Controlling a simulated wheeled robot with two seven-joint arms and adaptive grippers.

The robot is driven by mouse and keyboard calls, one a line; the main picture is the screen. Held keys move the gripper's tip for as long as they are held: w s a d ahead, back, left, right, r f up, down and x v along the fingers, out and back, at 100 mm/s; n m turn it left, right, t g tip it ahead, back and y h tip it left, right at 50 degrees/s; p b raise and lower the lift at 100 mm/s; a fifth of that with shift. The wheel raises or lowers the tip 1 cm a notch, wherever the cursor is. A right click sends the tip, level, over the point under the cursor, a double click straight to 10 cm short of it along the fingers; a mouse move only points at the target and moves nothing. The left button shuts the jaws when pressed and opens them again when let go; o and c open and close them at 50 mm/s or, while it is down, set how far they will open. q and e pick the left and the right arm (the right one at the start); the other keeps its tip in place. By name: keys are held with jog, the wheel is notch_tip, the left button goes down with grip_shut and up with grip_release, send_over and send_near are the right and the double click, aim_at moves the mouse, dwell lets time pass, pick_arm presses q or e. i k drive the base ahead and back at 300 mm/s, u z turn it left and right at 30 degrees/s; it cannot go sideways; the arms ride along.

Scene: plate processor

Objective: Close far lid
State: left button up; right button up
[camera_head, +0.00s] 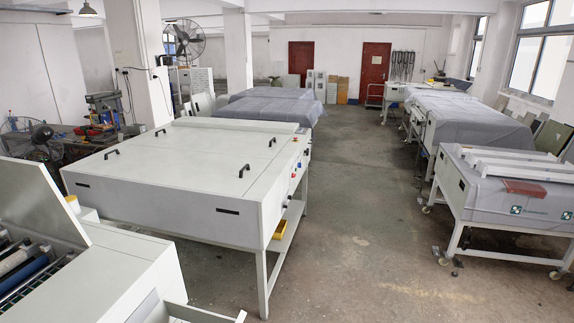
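A white plate processor (118,276) fills the lower left corner. A white lid or panel (38,198) stands raised at its far side, cut off by the left edge. Blue and white rollers (22,275) show in the open part below it. Behind stands a long white machine (170,200) on legs. Its flat top covers lie shut and carry several black handles. Neither of my grippers is in view.
Bare concrete floor (370,220) runs down the middle as a clear aisle. A wheeled white machine with a grey cover (480,205) stands at right. More covered machines (268,108) stand behind. A fan (38,142) and a cluttered bench are at left.

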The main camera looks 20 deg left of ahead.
aim_at(30, 199)
jog(key=i, duration=3.15)
jog(key=u, duration=2.1)
jog(key=i, duration=0.5)
jog(key=u, duration=1.4)
